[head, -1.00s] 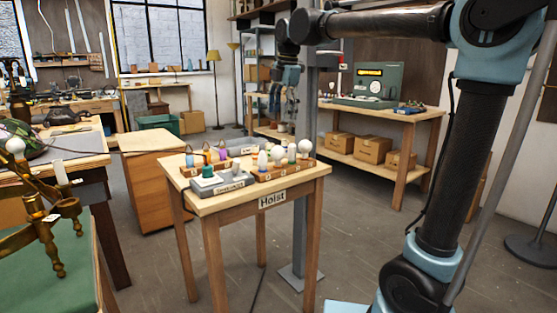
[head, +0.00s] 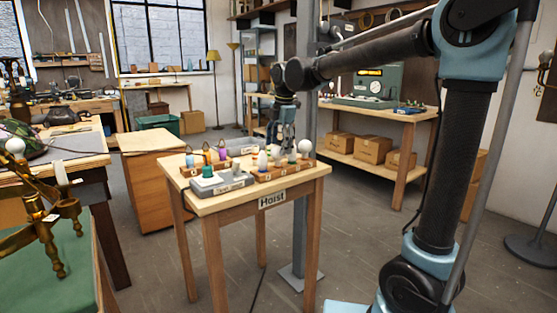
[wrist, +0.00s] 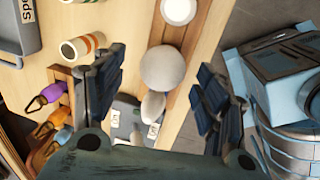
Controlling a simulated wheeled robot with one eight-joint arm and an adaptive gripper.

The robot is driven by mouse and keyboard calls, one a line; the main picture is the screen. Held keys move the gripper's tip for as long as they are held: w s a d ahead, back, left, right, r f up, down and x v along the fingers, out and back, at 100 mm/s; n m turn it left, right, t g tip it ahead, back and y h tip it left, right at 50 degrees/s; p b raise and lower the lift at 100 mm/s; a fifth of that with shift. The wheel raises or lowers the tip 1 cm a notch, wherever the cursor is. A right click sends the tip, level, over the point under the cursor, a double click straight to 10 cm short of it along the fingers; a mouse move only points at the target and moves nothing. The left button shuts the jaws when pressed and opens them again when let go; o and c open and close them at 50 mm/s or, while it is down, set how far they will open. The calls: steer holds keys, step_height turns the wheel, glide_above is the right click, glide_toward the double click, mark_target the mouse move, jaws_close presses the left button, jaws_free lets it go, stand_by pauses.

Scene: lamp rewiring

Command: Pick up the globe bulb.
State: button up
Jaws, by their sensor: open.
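In the wrist view a pale round globe bulb (wrist: 168,66) lies between the two dark fingers of my gripper (wrist: 158,78). The fingers stand apart on either side of it, with visible gaps and no clear contact. In the head view my gripper (head: 281,138) points down over the bulb rack (head: 262,176) on the small table. A white globe bulb (head: 305,147) shows at the rack's right end. The gripper partly hides the bulbs behind it. I cannot tell for sure which head-view bulb is between the fingers.
Smaller bulbs (wrist: 152,106) stand close by in the wrist view, and a round white piece (wrist: 180,9) is at its top edge. A grey tray (head: 222,183) and coloured sockets (head: 207,155) share the table (head: 240,200). A grey post (head: 305,215) rises behind it.

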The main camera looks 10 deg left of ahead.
mark_target(278, 153)
steer(key=shift+w+a+f, duration=0.1)
steer(key=shift+f, duration=0.95)
steer(key=shift+w+a+f, duration=0.1)
steer(key=shift+f, duration=0.9)
steer(key=c, duration=1.1)
steer(key=shift+r, duration=0.1)
